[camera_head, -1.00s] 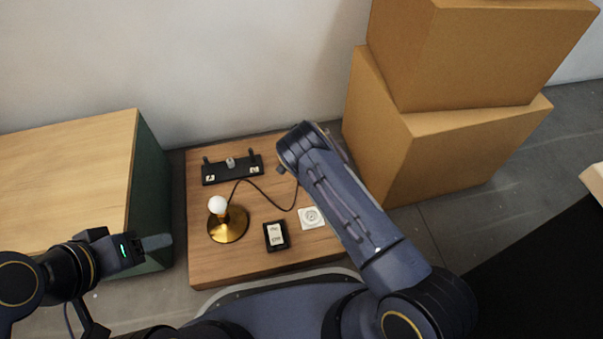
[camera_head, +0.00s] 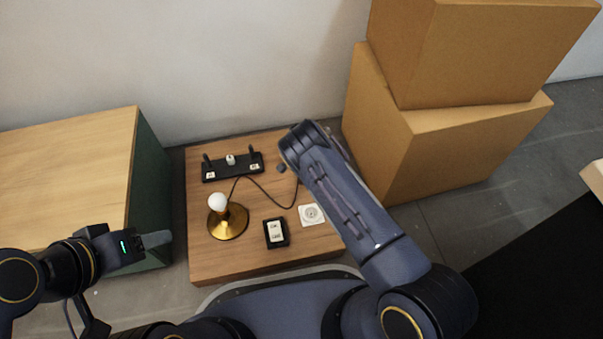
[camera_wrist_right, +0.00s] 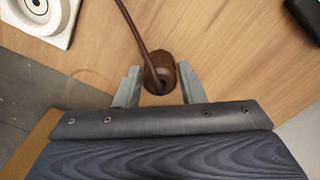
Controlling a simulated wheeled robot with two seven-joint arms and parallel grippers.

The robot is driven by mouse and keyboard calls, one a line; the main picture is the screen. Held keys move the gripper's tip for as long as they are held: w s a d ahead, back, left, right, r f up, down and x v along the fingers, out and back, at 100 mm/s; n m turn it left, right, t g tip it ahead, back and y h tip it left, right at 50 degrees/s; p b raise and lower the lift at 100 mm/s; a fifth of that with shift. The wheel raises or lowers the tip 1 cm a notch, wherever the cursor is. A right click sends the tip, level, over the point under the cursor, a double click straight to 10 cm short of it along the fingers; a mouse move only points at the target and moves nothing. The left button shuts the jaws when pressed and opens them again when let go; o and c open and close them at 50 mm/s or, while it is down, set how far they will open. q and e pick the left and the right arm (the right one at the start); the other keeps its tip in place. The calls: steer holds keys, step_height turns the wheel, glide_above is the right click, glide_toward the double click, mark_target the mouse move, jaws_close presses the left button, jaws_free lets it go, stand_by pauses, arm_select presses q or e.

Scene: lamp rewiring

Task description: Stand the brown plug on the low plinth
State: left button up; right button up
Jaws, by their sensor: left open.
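The brown plug (camera_wrist_right: 161,74) shows in the right wrist view, with its brown cord running up from it. It is over or on the wooden surface; I cannot tell whether it touches or stands upright. My right gripper (camera_wrist_right: 159,80) is open, with its fingers on either side of the plug and narrow gaps showing. In the head view my right arm hides the plug and most of that gripper. The low wooden plinth (camera_head: 205,262) lies in the middle. My left gripper (camera_head: 155,240) is open and empty, left of the plinth.
On the plinth are a brass lamp base with white bulb (camera_head: 228,222), a black switch box (camera_head: 276,233), a white socket (camera_head: 311,214) and a black holder (camera_head: 232,167). Cardboard boxes (camera_head: 440,150) stand right. A green-sided wooden-topped cabinet (camera_head: 70,180) stands left.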

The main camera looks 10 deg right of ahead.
steer(key=o, duration=0.4)
steer(key=shift+r, duration=0.1)
step_height(320, 180, up, 8)
steer(key=p, duration=0.3)
steer(key=shift+f+p, duration=0.2)
steer(key=shift+p, duration=0.1)
